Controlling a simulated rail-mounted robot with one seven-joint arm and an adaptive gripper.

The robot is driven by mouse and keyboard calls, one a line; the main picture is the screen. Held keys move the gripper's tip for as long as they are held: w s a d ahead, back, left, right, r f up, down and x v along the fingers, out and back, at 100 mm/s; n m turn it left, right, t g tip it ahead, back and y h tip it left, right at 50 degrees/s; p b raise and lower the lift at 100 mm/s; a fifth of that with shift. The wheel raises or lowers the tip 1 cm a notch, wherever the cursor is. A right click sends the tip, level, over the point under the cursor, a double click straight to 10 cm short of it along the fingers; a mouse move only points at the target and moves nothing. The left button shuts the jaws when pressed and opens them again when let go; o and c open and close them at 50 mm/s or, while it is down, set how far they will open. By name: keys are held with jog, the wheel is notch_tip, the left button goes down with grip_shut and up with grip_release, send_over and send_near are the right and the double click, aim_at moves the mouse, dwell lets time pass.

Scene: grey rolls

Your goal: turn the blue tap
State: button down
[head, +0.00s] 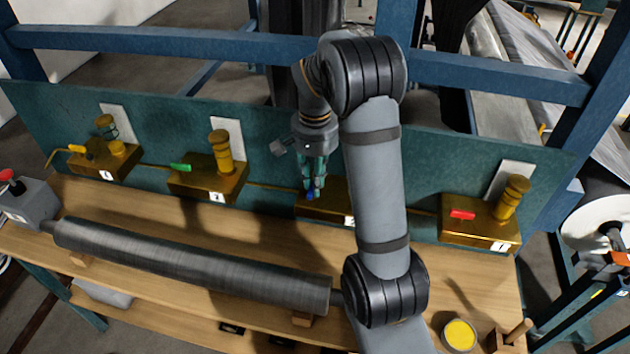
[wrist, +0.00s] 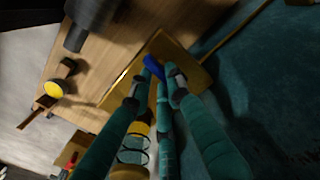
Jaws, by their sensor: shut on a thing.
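The blue tap (head: 310,196) is on a brass block (head: 325,210) in front of the green back panel, partly hidden by my arm in the head view. My gripper (head: 314,186) reaches down to it from above, with its teal fingers at the tap. In the wrist view the blue tap handle (wrist: 153,66) shows between the fingertips of my gripper (wrist: 160,78). My gripper is shut on the handle. The brass block (wrist: 165,47) lies beneath it in the wrist view. The tap's lower part is hidden by the fingers.
Other brass blocks carry a yellow tap (head: 77,149), a green tap (head: 181,167) and a red tap (head: 462,214). A long grey roll (head: 190,264) lies along the bench front. A red-button box (head: 28,203) stands far left; a yellow-topped tin (head: 459,335) stands front right.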

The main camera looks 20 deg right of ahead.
jog(key=c, duration=1.7)
grip_release()
jog(key=shift+o, duration=0.3)
jog(key=shift+r, duration=0.1)
notch_tip(320, 180, up, 12)
notch_tip(320, 180, down, 12)
jog(key=shift+f, duration=0.1)
